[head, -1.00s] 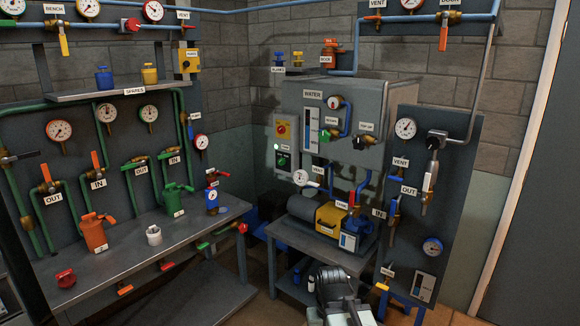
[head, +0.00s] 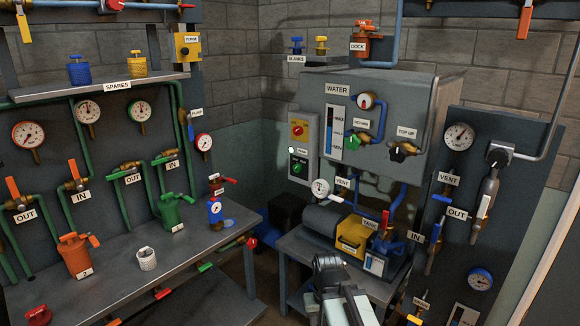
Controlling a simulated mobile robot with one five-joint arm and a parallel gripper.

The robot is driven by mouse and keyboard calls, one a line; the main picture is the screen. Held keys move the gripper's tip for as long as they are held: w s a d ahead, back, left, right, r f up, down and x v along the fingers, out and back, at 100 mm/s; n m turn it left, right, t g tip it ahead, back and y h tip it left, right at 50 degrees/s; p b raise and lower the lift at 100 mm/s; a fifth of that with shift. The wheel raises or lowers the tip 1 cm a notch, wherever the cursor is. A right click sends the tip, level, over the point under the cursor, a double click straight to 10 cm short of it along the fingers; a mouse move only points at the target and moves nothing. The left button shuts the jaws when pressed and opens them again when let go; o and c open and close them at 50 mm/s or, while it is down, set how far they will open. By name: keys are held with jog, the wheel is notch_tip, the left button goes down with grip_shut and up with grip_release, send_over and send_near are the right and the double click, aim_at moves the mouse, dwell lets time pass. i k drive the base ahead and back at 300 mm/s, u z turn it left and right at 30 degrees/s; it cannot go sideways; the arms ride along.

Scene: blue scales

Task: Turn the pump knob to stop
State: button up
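A grey control box (head: 303,118) is fixed beside the left side of the grey WATER tank (head: 395,95). Its upper yellow plate (head: 293,137) carries a round red knob (head: 298,130). Its lower black plate (head: 299,158) carries a small green knob (head: 297,168). A small label and a white light sit between the plates; the label and the knobs' pointing directions are too small to read surely. My gripper (head: 328,262) is low in the middle, seen from behind, below and apart from the control box. Its fingers are not clear, so I cannot tell if it is open.
A low bench (head: 290,243) holds a grey and yellow pump (head: 350,238), close beyond my gripper. A gauge (head: 320,188) and pipes stand between pump and tank. A workbench (head: 195,250) with coloured canisters is on the left. A valve panel (head: 462,185) stands on the right.

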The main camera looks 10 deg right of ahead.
aim_at(297, 168)
jog(key=u, duration=3.5)
jog(key=k, duration=1.4)
jog(key=z, duration=1.6)
jog(key=i, duration=1.7)
jog(key=u, duration=0.05)
